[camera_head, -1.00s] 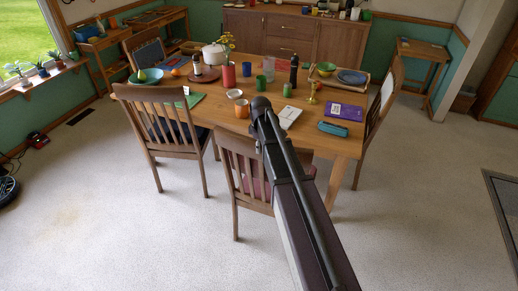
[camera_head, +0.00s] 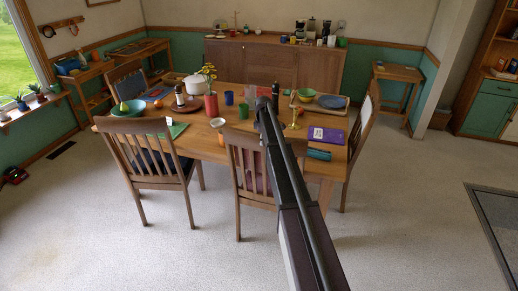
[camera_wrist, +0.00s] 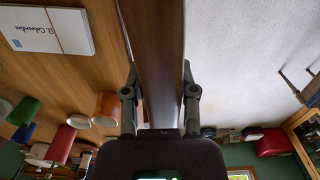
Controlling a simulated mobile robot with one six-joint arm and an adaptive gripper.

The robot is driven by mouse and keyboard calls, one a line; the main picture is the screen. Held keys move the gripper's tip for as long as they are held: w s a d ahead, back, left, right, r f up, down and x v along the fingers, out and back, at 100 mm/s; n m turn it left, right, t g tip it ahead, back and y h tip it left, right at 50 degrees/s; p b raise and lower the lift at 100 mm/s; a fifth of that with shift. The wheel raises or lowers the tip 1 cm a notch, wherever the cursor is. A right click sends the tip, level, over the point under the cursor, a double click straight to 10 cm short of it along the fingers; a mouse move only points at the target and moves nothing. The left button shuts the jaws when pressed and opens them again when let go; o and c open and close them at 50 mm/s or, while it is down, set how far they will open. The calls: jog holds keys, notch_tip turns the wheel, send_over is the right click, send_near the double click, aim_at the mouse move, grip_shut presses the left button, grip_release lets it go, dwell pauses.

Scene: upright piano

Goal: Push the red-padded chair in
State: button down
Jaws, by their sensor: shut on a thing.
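The red-padded chair (camera_head: 243,185) stands at the near side of the wooden table (camera_head: 208,152), its slatted back toward me. Its red pad (camera_head: 262,184) shows partly between the slats, and my arm covers its right side in the head view. In the wrist view, my gripper (camera_wrist: 160,72) has one finger on each side of a dark wooden rail of the chair back (camera_wrist: 158,35) and is shut on it. My gripper is hidden behind my arm in the head view. How far the seat reaches under the table is hard to tell.
Another slatted chair (camera_head: 150,156) with a dark pad stands to the left. A further chair (camera_head: 362,128) is at the table's right end. Pale floor is open in front.

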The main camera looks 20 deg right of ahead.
jog(key=shift+w+d, duration=0.3)
jog(key=shift+w, duration=0.2)
jog(key=shift+c, duration=2)
grip_release()
jog(key=shift+d, duration=0.1)
jog(key=shift+s+a, duration=0.2)
jog(key=s+a, duration=0.8)
jog(key=s, duration=0.3)
jog(key=s+a, duration=0.8)
jog(key=s, duration=0.3)
notch_tip(320, 180, up, 12)
jog(key=p, duration=1.2)
jog(key=shift+r, duration=0.25)
jog(key=shift+w+p, duration=0.1)
jog(key=shift+p, duration=0.2)
